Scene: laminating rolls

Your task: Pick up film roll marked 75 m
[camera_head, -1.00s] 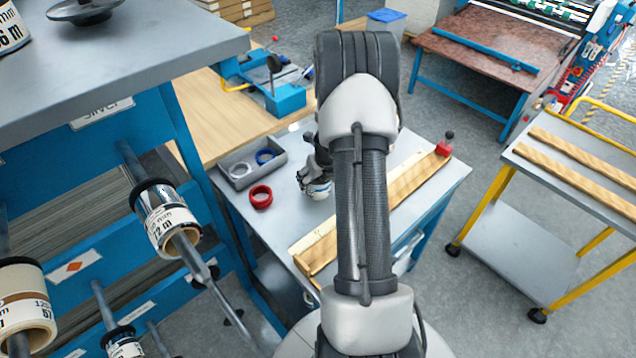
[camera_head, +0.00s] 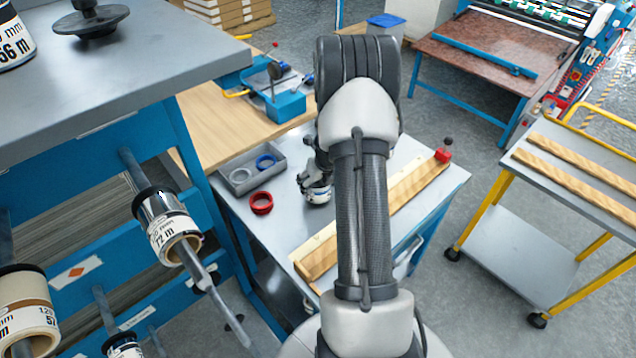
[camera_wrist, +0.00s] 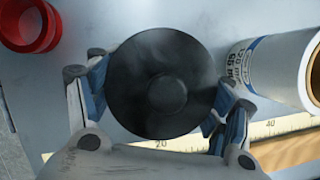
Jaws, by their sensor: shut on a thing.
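My gripper (camera_wrist: 160,105) is shut on a round thing with a dark top and a central knob (camera_wrist: 166,95), seen from above in the wrist view. In the head view my gripper (camera_head: 313,178) is partly hidden by my arm, low over the grey worktable (camera_head: 285,222). No 75 m marking is legible. Another white roll (camera_wrist: 280,68) lies to the right in the wrist view, with a metre marking I cannot read surely.
A red ring (camera_head: 261,203) and a grey tray (camera_head: 234,182) with rings are on the table's left. A wooden strip (camera_head: 412,184) runs along its right. A peg roll marked 72 m (camera_head: 168,228) hangs at the left rack. A yellow-framed cart (camera_head: 500,205) stands right.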

